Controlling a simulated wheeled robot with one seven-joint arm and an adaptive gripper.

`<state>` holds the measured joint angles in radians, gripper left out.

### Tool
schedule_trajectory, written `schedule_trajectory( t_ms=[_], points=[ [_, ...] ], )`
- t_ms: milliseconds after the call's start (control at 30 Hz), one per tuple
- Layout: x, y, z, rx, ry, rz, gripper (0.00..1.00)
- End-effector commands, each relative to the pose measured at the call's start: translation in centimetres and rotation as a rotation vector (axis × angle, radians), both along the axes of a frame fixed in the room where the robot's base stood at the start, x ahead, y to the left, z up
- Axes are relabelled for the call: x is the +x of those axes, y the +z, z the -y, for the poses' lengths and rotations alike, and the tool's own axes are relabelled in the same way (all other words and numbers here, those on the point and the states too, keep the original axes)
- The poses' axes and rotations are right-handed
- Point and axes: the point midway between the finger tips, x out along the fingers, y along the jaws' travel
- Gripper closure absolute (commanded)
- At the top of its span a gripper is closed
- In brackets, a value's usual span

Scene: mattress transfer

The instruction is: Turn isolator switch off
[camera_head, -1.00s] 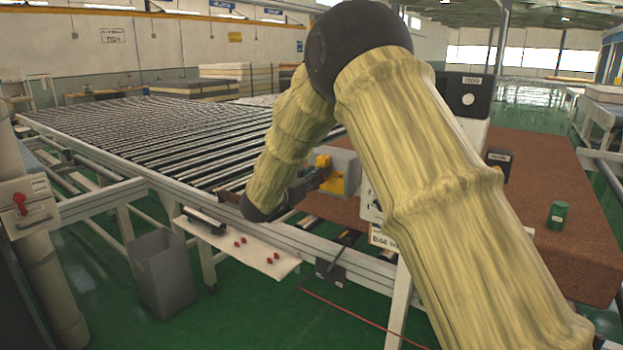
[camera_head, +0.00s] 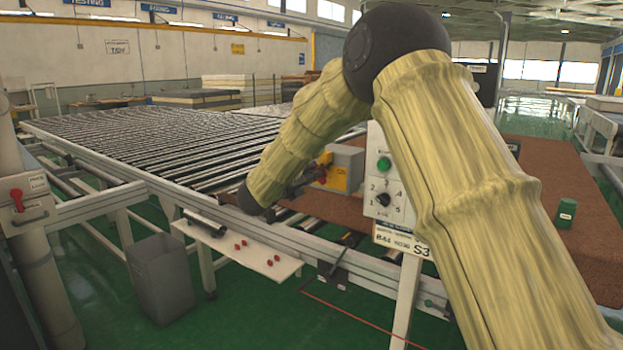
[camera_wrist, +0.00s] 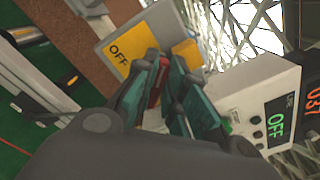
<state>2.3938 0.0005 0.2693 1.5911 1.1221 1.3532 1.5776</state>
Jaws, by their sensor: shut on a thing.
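The isolator switch is a grey box (camera_head: 347,160) with a yellow plate (camera_head: 338,180), beside the roller conveyor. In the wrist view its yellow plate (camera_wrist: 126,45) reads "OFF". A red handle (camera_wrist: 155,84) shows between the dark teal fingers of my gripper (camera_wrist: 166,62). My gripper is shut on this handle, close in front of the plate. The fingers hide much of the handle. In the head view my gripper (camera_head: 310,181) is small and partly hidden by my arm.
A white panel (camera_head: 382,185) with a green button and a numbered dial stands right of the box, near my arm. A white box (camera_wrist: 258,95) in the wrist view has a green "OFF" display. A shelf (camera_head: 240,250), grey bin (camera_head: 162,277) and red-levered panel (camera_head: 27,205) lie left.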

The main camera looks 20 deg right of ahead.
Motion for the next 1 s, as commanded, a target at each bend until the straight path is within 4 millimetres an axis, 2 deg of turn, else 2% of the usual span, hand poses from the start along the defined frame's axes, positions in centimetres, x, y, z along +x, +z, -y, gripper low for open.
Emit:
schedule_trajectory(
  t_ms=[600, 1000],
  points=[
    [0.33, -0.89, -0.34, -0.346, 0.0, -0.449, 1.0],
    [0.37, -1.26, -0.39, -0.482, 0.001, -0.623, 1.0]
  ],
)
